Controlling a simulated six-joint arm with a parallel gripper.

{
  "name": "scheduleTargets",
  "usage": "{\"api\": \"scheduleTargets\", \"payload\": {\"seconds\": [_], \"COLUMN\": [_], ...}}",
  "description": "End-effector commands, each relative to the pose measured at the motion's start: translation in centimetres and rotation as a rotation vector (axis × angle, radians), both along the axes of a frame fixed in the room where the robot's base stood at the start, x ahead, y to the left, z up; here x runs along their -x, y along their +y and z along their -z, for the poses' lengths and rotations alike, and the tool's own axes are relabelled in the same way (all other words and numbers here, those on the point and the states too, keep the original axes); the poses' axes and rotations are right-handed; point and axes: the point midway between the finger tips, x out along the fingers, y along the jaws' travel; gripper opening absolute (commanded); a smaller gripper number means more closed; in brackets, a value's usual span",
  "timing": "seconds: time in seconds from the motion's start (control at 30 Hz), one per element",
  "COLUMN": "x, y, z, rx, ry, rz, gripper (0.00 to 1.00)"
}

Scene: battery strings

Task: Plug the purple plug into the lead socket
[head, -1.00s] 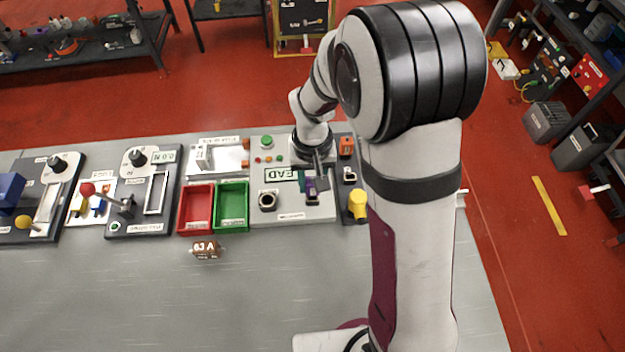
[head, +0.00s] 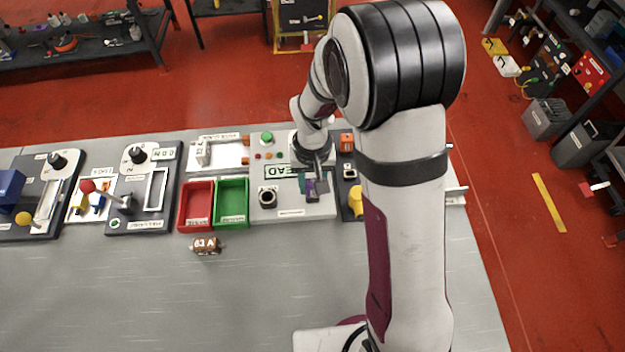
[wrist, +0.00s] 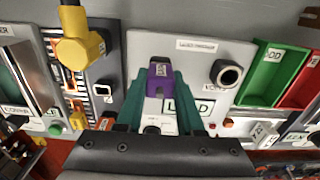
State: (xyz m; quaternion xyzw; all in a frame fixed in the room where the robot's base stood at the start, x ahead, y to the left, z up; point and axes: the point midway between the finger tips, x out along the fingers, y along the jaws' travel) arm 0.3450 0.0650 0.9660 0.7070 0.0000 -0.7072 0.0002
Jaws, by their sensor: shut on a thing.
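The purple plug (wrist: 160,78) is upright between the teal fingers of my gripper (wrist: 163,92), which is shut on it. In the head view the plug (head: 311,187) is over the right front part of the grey LEAD panel (head: 290,211). The socket under the plug is mostly hidden, with only a dark part showing at its front. I cannot tell whether the plug is seated in it or just above it. A second, round black socket (head: 268,197) is open on the panel's left side; it also shows in the wrist view (wrist: 230,75).
A yellow connector (head: 356,201) stands close on the right, with its cable seen in the wrist view. Green (head: 232,222) and red (head: 196,223) trays sit to the left. A brown labelled block (head: 206,245) lies in front of them.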

Motion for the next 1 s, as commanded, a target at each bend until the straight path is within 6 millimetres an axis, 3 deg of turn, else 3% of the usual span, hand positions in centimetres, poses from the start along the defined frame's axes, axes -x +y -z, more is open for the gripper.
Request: {"api": "scheduleTargets", "payload": {"seconds": [0.33, 0.37, 0.53, 0.83, 1.0], "x": [0.0, 0.0, 0.0, 0.0, -0.2], "y": [0.0, 0.0, 0.0, 0.0, 0.0], "z": [0.9, 0.8, 0.8, 0.6, -2.4], "rx": [0.000, 0.000, 0.000, 0.000, -0.001], "ry": [0.000, 0.000, -0.001, -0.002, -0.007], "rz": [0.000, 0.001, 0.000, 0.000, 0.001], "gripper": [0.00, 0.42, 0.72, 0.72, 0.72]}}
